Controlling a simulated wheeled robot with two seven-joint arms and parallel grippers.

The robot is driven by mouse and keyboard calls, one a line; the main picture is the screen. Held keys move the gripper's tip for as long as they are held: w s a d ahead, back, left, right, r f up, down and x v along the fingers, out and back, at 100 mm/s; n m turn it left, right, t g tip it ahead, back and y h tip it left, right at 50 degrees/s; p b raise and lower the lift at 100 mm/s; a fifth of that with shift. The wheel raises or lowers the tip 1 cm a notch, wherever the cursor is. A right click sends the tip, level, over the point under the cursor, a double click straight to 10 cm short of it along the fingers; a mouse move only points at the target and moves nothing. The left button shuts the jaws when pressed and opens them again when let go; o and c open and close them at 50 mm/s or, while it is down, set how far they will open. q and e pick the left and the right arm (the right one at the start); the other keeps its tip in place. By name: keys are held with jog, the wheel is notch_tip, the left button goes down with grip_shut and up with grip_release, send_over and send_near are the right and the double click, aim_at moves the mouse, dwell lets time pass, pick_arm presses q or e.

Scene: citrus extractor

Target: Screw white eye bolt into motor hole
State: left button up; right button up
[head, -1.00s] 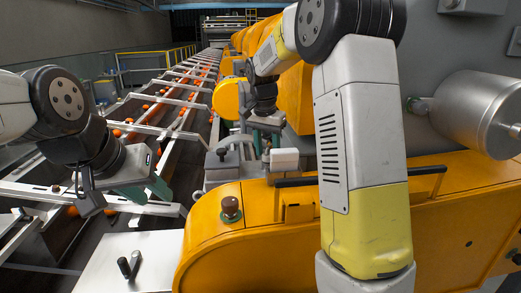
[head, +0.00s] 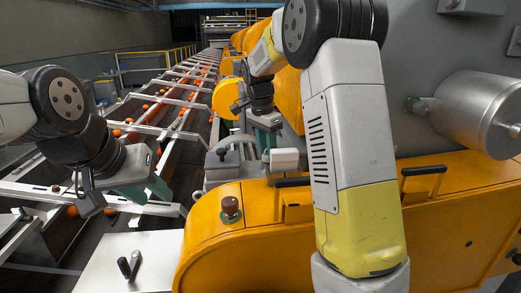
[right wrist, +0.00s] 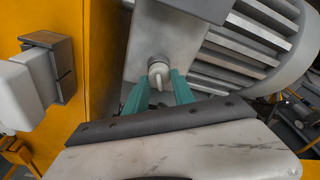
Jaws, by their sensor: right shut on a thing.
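The white eye bolt (right wrist: 157,73) shows in the right wrist view, upright against the pale grey box of the finned grey motor (right wrist: 240,45). The motor also shows in the head view (head: 222,166). My right gripper (right wrist: 159,86) has its green fingers on either side of the eye bolt and is shut on it. In the head view, my right gripper (head: 268,143) points down over the motor, and I cannot make out the bolt there. The hole is hidden under the bolt. My left gripper (head: 152,198) hangs over the conveyor at left, apart from the motor; its fingertips are unclear.
The orange housing (head: 440,215) of the machine stands right of the motor, with black handles and a brown knob (head: 231,205). A white block (head: 284,159) sits close beside my right gripper. A conveyor with oranges (head: 150,107) runs along the left.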

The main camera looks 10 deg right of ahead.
jog(key=m+g, duration=0.1)
jog(key=m, duration=0.5)
jog(key=o, duration=0.7)
jog(key=shift+o, duration=0.2)
